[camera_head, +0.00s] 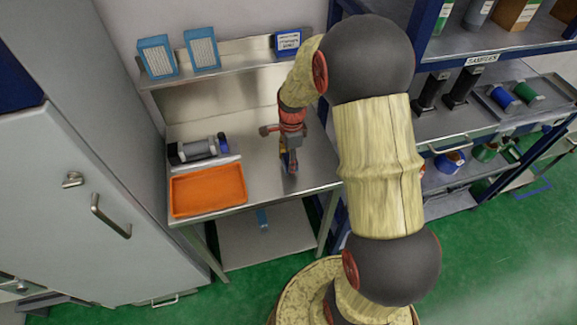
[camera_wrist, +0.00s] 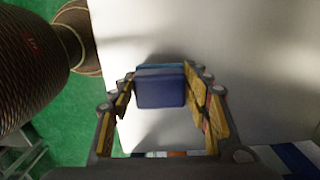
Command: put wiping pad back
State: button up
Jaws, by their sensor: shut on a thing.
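My gripper (camera_head: 289,165) is over the right part of the steel table (camera_head: 262,150), fingers pointing down. In the wrist view its fingers (camera_wrist: 160,100) are closed on the two sides of a blue block, the wiping pad (camera_wrist: 160,90), dark blue with a lighter blue edge at the back. The pale steel surface lies behind the pad. In the head view the gripper mostly hides the pad, and I cannot tell whether the pad touches the table.
An orange tray (camera_head: 207,190) and a dark cylindrical device (camera_head: 198,150) are at the table's left. Two blue boxes (camera_head: 157,57) (camera_head: 202,48) and a small labelled blue box (camera_head: 288,43) stand on the shelf above. A blue rack (camera_head: 480,45) stands to the right.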

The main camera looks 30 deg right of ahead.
jog(key=shift+f, duration=1.4)
jog(key=shift+f, duration=0.1)
jog(key=o, duration=1.6)
jog(key=shift+c, duration=0.2)
notch_tip(320, 180, up, 12)
jog(key=shift+d+p, duration=0.15)
jog(key=shift+p, duration=0.7)
jog(key=s+a+r+n+t, duration=0.1)
jog(key=s+a+r+n, duration=0.3)
jog(key=r, duration=0.5)
jog(key=s+a+r+n+t, duration=0.2)
jog(key=s+a+r+n, duration=0.3)
jog(key=s+n, duration=0.3)
jog(key=s+a+r+n+t, duration=0.2)
jog(key=s+a+r+n, duration=0.3)
jog(key=s+n, duration=0.3)
jog(key=shift+s+r+n+t, duration=0.15)
jog(key=shift+r+n+t, duration=0.15)
jog(key=shift+n, duration=0.4)
